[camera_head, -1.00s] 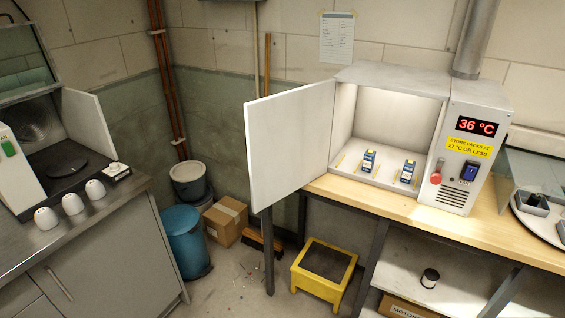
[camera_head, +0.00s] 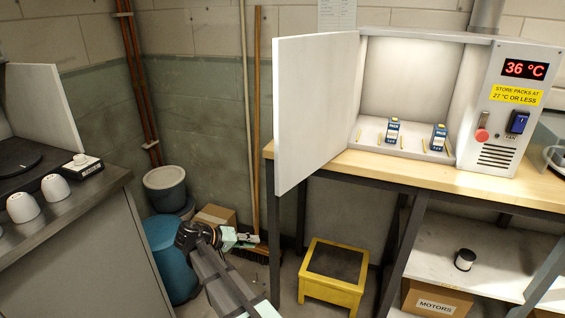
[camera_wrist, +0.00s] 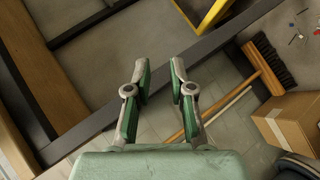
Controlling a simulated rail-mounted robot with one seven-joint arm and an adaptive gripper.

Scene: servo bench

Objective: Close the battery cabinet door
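The battery cabinet (camera_head: 497,138) stands on the wooden bench with its white door (camera_head: 312,112) swung wide open to the left. Two blue-and-white battery packs (camera_head: 392,132) (camera_head: 438,138) stand upright inside on the cabinet floor. The display on the cabinet reads 36 °C. My gripper (camera_head: 250,240) is low in the head view, left of and below the door, apart from it. In the wrist view my gripper (camera_wrist: 160,75) has its two fingers spread with nothing between them. The door does not show in the wrist view.
A yellow step stool (camera_head: 333,278) stands on the floor under the bench (camera_head: 430,172). A broom (camera_wrist: 265,70) and a cardboard box (camera_wrist: 292,120) lie beyond my gripper. A grey counter (camera_head: 90,235) with white cups is at the left. Bins stand in the corner.

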